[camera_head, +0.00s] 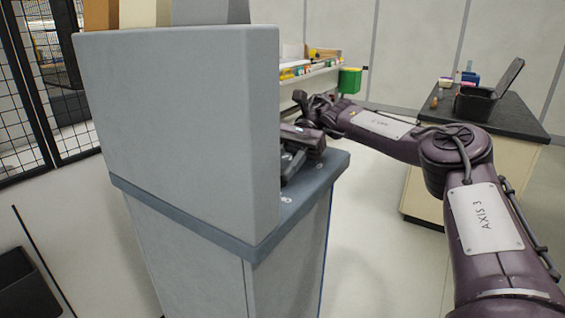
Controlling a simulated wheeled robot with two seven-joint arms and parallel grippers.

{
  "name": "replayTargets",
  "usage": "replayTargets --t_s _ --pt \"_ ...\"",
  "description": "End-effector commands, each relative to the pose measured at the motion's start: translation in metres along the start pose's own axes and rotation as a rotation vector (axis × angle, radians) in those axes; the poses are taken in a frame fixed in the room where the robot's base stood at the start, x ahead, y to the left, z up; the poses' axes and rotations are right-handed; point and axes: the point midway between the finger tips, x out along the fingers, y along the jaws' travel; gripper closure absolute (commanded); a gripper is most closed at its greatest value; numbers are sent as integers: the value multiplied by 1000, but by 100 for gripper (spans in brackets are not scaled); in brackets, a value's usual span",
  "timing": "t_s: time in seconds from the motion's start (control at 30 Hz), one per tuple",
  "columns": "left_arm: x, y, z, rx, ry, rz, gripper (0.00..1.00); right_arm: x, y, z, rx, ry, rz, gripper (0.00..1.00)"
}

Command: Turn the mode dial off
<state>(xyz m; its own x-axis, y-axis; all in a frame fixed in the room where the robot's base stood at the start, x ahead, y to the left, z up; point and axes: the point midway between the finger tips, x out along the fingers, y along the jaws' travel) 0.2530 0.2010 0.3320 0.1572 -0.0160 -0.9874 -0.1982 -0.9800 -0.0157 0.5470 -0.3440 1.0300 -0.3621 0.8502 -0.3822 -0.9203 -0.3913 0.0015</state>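The mode dial is not visible. A large grey machine housing (180,130) stands on a grey cabinet (190,230) and hides whatever lies behind its panel. My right arm comes in from the right and reaches to the right side of the housing. My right gripper (308,130) is beside that side, over the cabinet's ledge. It is partly hidden and too small to tell whether it is open or shut, or whether it touches anything. My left gripper is not in view.
A dark-topped bench (510,118) with an open black case (475,103) stands at the right. A green bin (349,80) and a shelf with small items are at the back. A black mesh fence (45,110) is at the left. The floor between cabinet and bench is clear.

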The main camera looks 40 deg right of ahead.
Motion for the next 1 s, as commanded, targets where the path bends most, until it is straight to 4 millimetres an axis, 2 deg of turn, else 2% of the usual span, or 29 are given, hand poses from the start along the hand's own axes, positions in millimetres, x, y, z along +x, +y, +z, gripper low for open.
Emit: replayTargets --t_s 0.4,0.43,0.57,1.0 --pt "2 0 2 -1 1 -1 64 0 0 1 -5 1 5 89" --pt "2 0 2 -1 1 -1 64 0 0 1 -5 1 5 62" --pt "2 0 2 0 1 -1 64 0 0 1 -5 1 4 45" --pt "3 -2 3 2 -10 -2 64 -2 5 3 -3 0 -1 44"
